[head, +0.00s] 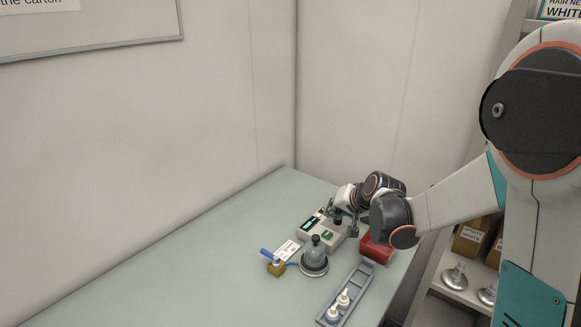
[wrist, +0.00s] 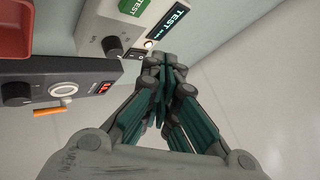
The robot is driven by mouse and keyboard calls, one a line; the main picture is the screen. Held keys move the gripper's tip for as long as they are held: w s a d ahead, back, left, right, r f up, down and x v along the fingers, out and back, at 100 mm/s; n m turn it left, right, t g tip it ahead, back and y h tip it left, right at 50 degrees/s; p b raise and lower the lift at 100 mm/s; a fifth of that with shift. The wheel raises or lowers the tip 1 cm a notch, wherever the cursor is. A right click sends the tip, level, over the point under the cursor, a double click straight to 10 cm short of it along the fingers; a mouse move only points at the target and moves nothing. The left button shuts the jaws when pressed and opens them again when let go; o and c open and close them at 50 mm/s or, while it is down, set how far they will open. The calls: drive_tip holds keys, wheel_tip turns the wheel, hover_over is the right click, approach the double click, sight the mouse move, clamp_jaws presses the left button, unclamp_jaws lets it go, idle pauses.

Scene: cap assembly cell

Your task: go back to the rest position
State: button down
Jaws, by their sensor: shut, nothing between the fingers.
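My gripper (wrist: 163,68) shows in the wrist view with its teal-lined fingers drawn together and nothing between them. It is beside a light tester box (wrist: 110,28) with a lit TEST display and a green TEST label. In the head view my gripper (head: 346,218) hangs over the back of the table, close to the same tester (head: 318,232). Whether the fingers touch the tester cannot be told. My arm reaches in from the right and hides part of the area behind the wrist.
A dark box (wrist: 80,82) has a red display. Shelves stand right; the table's left is clear.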

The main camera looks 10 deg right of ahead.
drive_tip(key=s+a+r+n+h, duration=0.1)
drive_tip(key=s+r, duration=0.4)
drive_tip(key=s, duration=0.2)
drive_tip(key=s+a+r+n, duration=0.1)
drive_tip(key=s+r, duration=0.3)
drive_tip(key=s, duration=0.4)
drive_tip(key=s+d+n+g+h, duration=0.1)
drive_tip(key=s+n+h, duration=0.1)
drive_tip(key=s, duration=1.6)
drive_tip(key=shift+s+r+n, duration=0.25)
drive_tip(key=shift+n, duration=0.15)
idle(0.4)
